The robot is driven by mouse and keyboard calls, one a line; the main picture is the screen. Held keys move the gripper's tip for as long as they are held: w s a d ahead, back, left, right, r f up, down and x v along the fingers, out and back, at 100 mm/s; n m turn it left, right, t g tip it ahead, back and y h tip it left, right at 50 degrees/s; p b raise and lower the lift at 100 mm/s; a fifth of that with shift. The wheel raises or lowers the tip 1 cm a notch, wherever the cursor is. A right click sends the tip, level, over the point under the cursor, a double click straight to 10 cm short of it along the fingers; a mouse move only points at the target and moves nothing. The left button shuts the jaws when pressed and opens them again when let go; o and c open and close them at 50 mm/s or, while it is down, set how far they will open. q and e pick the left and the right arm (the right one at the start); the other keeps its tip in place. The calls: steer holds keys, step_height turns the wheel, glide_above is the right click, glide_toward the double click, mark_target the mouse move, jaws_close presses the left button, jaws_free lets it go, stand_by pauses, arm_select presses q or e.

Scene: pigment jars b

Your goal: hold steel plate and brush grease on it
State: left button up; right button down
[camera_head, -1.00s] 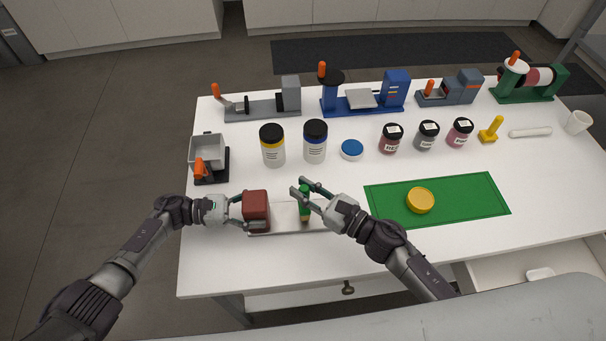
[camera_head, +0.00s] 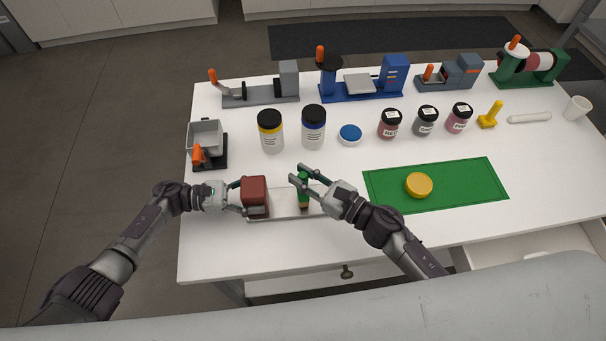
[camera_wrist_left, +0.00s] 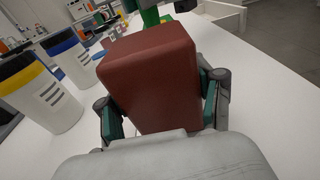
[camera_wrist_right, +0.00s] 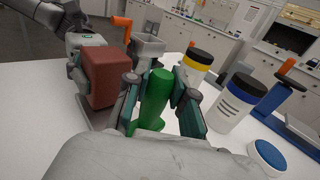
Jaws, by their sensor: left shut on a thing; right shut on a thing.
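A flat light-grey steel plate (camera_head: 284,207) lies on the white table near its front edge. A dark red block (camera_head: 256,195) stands on the plate's left end. My left gripper (camera_head: 243,197) is shut on the red block, which also fills the left wrist view (camera_wrist_left: 150,80). My right gripper (camera_head: 303,187) is shut on the green handle of a brush (camera_head: 303,183), held upright over the plate. The green handle also shows between the fingers in the right wrist view (camera_wrist_right: 154,97). I cannot tell whether the brush's lower end touches the plate.
A green mat (camera_head: 465,188) with a yellow round lid (camera_head: 418,185) lies to the right. Behind stand yellow-banded (camera_head: 270,132) and blue-banded (camera_head: 313,127) jars, a blue lid (camera_head: 350,134) and small pigment jars (camera_head: 390,124). A grey hopper device (camera_head: 206,143) stands at left; machines line the back.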

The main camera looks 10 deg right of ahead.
steer(key=shift+f, duration=0.35)
steer(key=shift+d, duration=2.85)
steer(key=shift+w+a, duration=0.3)
steer(key=shift+a, duration=0.65)
steer(key=shift+w+a, duration=0.35)
steer(key=shift+a, duration=0.55)
steer(key=shift+w+a, duration=0.3)
steer(key=shift+a, duration=3.45)
steer(key=shift+w+d, duration=0.2)
steer(key=shift+d, duration=1.25)
steer(key=shift+w+d, duration=0.2)
steer(key=shift+d, duration=3.95)
steer(key=s+a, duration=0.1)
steer(key=a, duration=1)
steer(key=shift+s, duration=0.3)
